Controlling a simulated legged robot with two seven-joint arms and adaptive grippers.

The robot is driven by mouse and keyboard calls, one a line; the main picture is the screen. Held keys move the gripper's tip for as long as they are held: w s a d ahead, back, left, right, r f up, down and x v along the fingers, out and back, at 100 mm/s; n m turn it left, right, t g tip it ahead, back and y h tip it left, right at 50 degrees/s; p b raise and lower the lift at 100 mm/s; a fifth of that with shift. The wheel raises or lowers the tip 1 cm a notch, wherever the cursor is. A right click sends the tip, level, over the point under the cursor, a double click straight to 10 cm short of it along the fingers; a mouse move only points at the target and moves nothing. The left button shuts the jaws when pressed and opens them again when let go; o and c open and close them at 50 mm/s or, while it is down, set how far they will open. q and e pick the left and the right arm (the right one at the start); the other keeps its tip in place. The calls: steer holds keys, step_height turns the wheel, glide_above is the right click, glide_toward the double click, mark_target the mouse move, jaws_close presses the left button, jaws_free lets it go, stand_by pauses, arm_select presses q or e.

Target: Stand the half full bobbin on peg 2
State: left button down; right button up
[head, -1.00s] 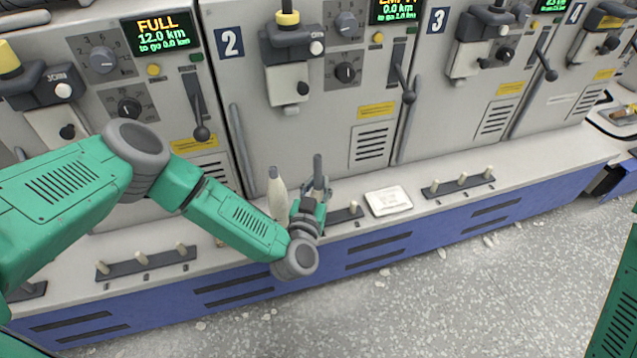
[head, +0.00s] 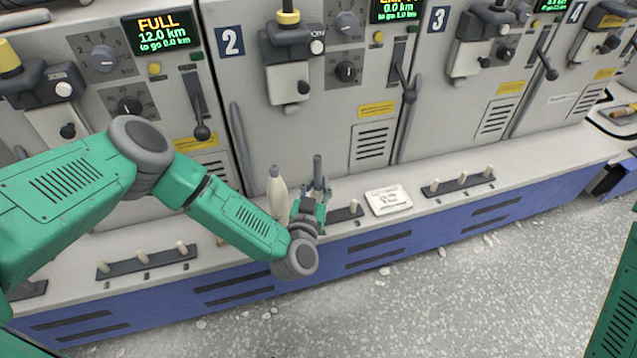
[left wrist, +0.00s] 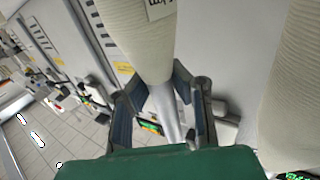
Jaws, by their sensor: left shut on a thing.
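My left gripper (head: 318,190) is at the peg strip in front of machine 2, shut on a bobbin. The grey bare tube (head: 317,166) of this bobbin sticks up above the fingers in the head view. In the left wrist view the fingers (left wrist: 165,112) close around the narrow tube, with cream yarn (left wrist: 140,35) and a part-hidden label beyond them. The bobbin's foot is hidden in the head view, so I cannot tell whether it sits on a peg. My right gripper is not in view.
A fuller cream bobbin (head: 278,195) stands upright just left of my gripper and fills the right of the left wrist view (left wrist: 290,90). A bare peg (head: 354,206) shows to the right. A white plate (head: 388,200) lies farther right. Peg strips (head: 130,267) (head: 450,187) flank this one. Machine fronts rise behind.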

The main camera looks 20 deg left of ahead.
arm_select(q)
steer(key=shift+f, duration=0.2)
steer(key=c, duration=1.8)
jaws_free()
steer(key=shift+s+d+r+p, duration=0.15)
steer(key=shift+s+p, duration=0.8)
steer(key=shift+s, duration=0.65)
steer(key=p, duration=0.4)
glide_toward(317, 189)
steer(key=shift+w, duration=0.2)
